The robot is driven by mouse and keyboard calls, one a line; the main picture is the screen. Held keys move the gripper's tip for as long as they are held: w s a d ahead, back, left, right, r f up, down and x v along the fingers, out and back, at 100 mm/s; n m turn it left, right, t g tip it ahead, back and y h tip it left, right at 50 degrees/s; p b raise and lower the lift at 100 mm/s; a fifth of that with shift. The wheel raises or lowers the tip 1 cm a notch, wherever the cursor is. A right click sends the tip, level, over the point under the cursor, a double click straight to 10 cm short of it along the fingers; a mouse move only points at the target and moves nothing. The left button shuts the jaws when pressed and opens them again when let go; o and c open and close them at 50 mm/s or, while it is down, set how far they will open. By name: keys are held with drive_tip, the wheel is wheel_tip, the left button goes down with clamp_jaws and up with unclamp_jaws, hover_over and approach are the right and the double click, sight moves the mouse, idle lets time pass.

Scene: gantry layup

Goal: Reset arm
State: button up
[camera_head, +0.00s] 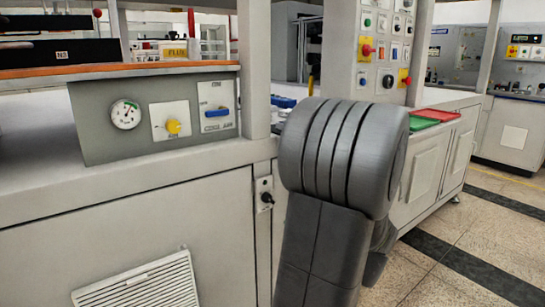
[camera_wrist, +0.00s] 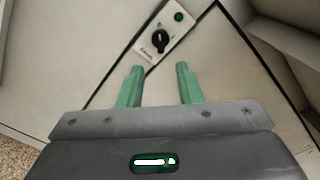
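In the wrist view my gripper (camera_wrist: 159,86) has its two green fingers apart with nothing between them. It faces a cabinet front that carries a small white switch plate (camera_wrist: 175,20) with a black rotary knob (camera_wrist: 160,40) and a green light. The knob lies just beyond the fingertips and the fingers do not grip it. In the head view my grey arm fills the middle and hides the gripper. The same switch plate (camera_head: 264,184) with its black knob (camera_head: 267,198) shows just left of the arm.
A grey panel with a gauge (camera_head: 125,114), a yellow knob (camera_head: 173,127) and a blue handle (camera_head: 216,113) sits on the bench at left. A button column (camera_head: 385,45) stands behind my arm. Red (camera_head: 435,114) and green trays lie right of it. The floor at right is clear.

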sight(271, 200)
drive_tip(key=b+x, duration=0.2)
drive_tip(key=x, duration=0.8)
drive_tip(key=shift+w+a+f, duration=0.1)
drive_tip(key=shift+w+a, duration=0.1)
drive_tip(key=shift+w, duration=0.05)
drive_tip(key=shift+w+r+p, duration=0.1)
drive_tip(key=shift+r+p, duration=0.25)
drive_tip(key=shift+p, duration=0.15)
drive_tip(key=m+p, duration=0.8)
drive_tip(key=p, duration=0.1)
drive_tip(key=m+p, duration=0.5)
drive_tip(key=p, duration=0.1)
drive_tip(key=shift+f+m+p, duration=0.2)
drive_tip(key=shift+m+p, duration=1.25)
drive_tip(key=shift+m, duration=0.55)
drive_tip(key=shift+r, duration=0.1)
